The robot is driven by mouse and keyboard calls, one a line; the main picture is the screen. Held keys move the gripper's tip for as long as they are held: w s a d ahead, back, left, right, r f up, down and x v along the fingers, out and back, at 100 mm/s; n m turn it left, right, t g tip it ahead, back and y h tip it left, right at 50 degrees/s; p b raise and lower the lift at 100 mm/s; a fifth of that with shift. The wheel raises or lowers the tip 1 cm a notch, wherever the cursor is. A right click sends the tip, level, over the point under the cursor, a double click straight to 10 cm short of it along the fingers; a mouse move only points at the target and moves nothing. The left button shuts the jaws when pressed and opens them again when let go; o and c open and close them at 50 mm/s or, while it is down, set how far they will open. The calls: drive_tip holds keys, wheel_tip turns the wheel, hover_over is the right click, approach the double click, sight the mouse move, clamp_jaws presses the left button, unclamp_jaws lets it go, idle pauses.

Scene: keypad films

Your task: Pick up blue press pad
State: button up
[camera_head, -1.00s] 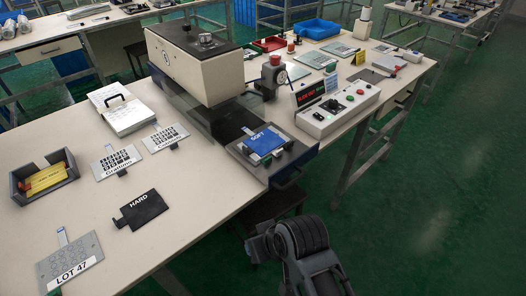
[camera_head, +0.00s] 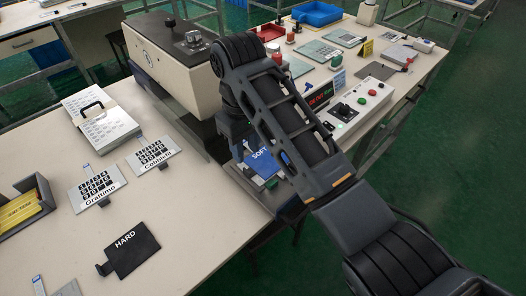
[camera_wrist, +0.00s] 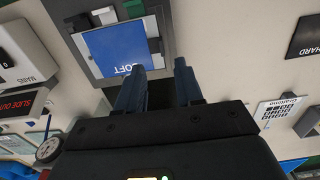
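The blue press pad (camera_head: 262,163), marked SOFT, lies flat on the tray of the press, partly covered by my arm in the head view. In the wrist view the blue pad (camera_wrist: 112,50) sits in its tray in the upper left, with part of the lettering hidden behind a finger. My gripper (camera_wrist: 159,80) is open, with an empty gap between its two fingers. The fingertips point towards the tray's near right edge, and the pad is not between them. I cannot tell the height above it.
The press (camera_head: 170,65) stands behind the tray. A control box (camera_head: 362,105) with buttons is on the right. Bare table lies between the plates and tray.

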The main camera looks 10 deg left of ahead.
sight(246, 169)
drive_tip(key=shift+a+f+p, duration=0.15)
drive_tip(key=shift+f+p, duration=0.1)
drive_tip(key=shift+f, duration=1.55)
drive_tip(key=shift+a+f+p, duration=0.1)
drive_tip(key=shift+f+p, duration=0.15)
drive_tip(key=shift+f, duration=1.5)
clamp_jaws()
